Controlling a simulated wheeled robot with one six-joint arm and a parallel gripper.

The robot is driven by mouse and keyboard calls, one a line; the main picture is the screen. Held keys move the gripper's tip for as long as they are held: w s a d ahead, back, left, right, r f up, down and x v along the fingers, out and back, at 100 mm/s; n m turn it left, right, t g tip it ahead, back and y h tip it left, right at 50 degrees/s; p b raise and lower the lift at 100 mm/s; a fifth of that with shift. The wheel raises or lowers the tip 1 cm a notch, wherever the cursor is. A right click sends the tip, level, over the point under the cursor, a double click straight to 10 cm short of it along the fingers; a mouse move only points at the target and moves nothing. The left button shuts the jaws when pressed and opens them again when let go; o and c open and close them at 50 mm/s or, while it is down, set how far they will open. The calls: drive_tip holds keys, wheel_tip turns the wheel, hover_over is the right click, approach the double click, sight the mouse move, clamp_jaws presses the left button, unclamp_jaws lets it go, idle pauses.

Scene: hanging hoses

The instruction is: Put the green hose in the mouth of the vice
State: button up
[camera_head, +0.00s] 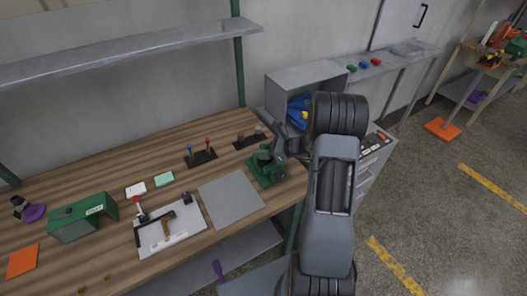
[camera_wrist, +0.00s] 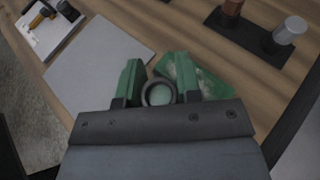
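A green vice (camera_head: 266,168) stands at the right end of the wooden bench in the head view. My gripper (camera_head: 280,147) is close above and beside it, partly hidden by the arm. A dark ring (camera_wrist: 159,92) with a pale green middle shows in that gap. I cannot tell whether it is an end of the green hose. A paler green part lies behind the right block. The fingertips are mostly hidden, and no full length of green hose shows.
A grey sheet (camera_head: 231,199) lies left of the vice. Dark holders (camera_head: 200,158) with small upright pieces stand behind. A white board with a clamp (camera_head: 168,229) and a green box (camera_head: 83,217) are farther left. An open grey cabinet (camera_head: 305,82) stands behind my arm.

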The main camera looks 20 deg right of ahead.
drive_tip(key=o, duration=0.4)
drive_tip(key=shift+r, duration=0.15)
drive_tip(key=b+v, duration=0.2)
drive_tip(key=v, duration=0.9)
drive_tip(key=s+a+r+n+g+h, duration=0.2)
drive_tip(key=s+a+r+n+h, duration=0.2)
drive_tip(key=s+a+n, duration=0.4)
drive_tip(key=s+a+r+n+g+h, duration=0.2)
drive_tip(key=s+a+r+n+h, duration=0.3)
drive_tip(key=n, duration=1.3)
drive_tip(key=shift+s+a+h, duration=0.7)
drive_tip(key=shift+s+a, duration=0.8)
drive_tip(key=shift+a, duration=0.75)
drive_tip(key=shift+r, duration=0.15)
